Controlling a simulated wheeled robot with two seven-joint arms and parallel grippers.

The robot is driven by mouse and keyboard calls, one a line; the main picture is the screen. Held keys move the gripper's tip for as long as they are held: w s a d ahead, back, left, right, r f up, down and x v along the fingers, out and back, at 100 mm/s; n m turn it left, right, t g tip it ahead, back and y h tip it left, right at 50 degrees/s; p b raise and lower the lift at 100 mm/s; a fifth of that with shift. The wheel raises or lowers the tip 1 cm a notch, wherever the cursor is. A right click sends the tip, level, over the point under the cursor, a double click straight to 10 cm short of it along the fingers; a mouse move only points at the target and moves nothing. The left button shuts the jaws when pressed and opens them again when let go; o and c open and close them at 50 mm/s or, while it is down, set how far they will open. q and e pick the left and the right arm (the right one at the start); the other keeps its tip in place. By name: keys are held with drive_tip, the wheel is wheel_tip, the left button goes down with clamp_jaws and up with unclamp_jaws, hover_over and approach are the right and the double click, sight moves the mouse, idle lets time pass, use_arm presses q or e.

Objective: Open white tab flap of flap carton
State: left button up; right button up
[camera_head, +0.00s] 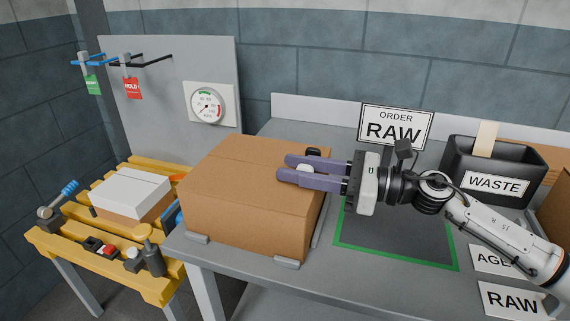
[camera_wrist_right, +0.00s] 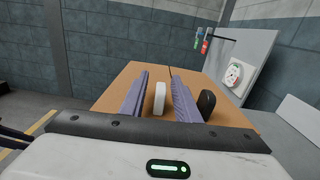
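The flap carton (camera_head: 240,195) is a large brown box, closed on top, near the left end of the grey table. A white tab (camera_head: 305,168) and a black tab (camera_head: 313,152) stand at the right part of its top. My right gripper (camera_head: 283,167) reaches over the carton from the right, its purple fingers apart. In the right wrist view the white tab (camera_wrist_right: 159,99) is between the fingers (camera_wrist_right: 158,72), with gaps seen on both sides. The black tab (camera_wrist_right: 207,103) is outside the fingers, to the right.
Metal brackets (camera_head: 286,263) sit at the carton's base. A green-edged mat (camera_head: 395,245) lies right of it, under my right arm. Behind are an ORDER RAW sign (camera_head: 395,125) and a black WASTE bin (camera_head: 460,165). A yellow rack (camera_head: 150,285) stands at left.

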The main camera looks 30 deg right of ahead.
drive_tip(key=shift+x, duration=1.3)
clamp_jaws()
